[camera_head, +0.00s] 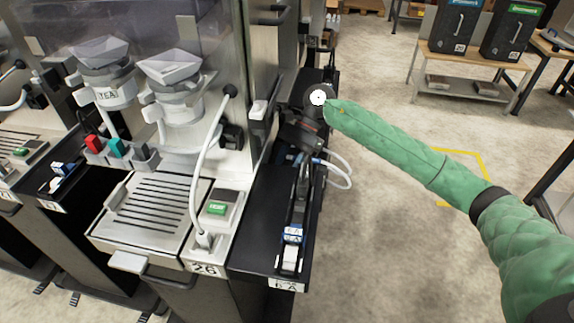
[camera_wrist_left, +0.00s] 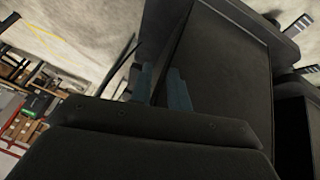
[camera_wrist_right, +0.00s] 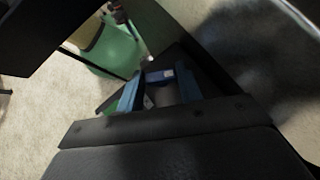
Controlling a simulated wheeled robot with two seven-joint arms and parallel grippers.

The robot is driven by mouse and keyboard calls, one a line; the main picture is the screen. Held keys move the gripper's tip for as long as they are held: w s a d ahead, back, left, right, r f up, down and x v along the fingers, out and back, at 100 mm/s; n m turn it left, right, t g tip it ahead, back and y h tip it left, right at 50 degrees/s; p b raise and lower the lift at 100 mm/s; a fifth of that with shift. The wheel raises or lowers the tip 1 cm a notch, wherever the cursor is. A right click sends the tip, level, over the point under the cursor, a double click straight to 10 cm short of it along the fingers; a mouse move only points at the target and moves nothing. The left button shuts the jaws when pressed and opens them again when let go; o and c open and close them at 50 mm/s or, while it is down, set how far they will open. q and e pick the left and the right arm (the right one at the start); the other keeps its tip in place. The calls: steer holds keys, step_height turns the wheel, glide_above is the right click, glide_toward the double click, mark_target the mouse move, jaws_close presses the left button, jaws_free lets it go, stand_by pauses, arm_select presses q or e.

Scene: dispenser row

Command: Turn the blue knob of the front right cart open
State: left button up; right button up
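My right gripper (camera_head: 300,160) hangs over the black side shelf of the front right cart, labelled 26 (camera_head: 204,268). In the right wrist view its two blue-tipped fingers (camera_wrist_right: 160,90) stand apart. A blue piece with a pale label (camera_wrist_right: 160,75) and a greyish round part show between or just beyond them; I cannot tell if the fingers touch either. No blue knob is clearly recognisable in the head view, where the gripper hides the area below it. My left gripper (camera_wrist_left: 160,85) shows only in its wrist view, fingers apart and empty, before a dark panel.
Clear hoses (camera_head: 340,172) loop beside the cart's right edge. A tray with slots (camera_head: 155,215) and a red, a teal and a grey piece (camera_head: 118,148) are at its left. The floor at right is open; a bench (camera_head: 470,75) with two dark canisters stands behind.

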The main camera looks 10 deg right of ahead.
arm_select(q)
steer(key=shift+s, duration=0.1)
arm_select(e)
steer(key=o, duration=0.4)
steer(key=shift+c, duration=0.2)
steer(key=shift+w+d+r, duration=0.25)
steer(key=shift+r, duration=0.05)
steer(key=b+v, duration=0.1)
steer(key=v, duration=0.4)
steer(key=shift+w+d+r, duration=0.15)
steer(key=shift+d+r, duration=0.05)
steer(key=shift+r, duration=0.05)
arm_select(q)
step_height(320, 180, down, 6)
steer(key=shift+t, duration=0.4)
arm_select(e)
steer(key=shift+w+d+r, duration=0.25)
steer(key=shift+d+r, duration=0.1)
steer(key=shift+r, duration=0.1)
arm_select(q)
steer(key=shift+d+f, duration=0.1)
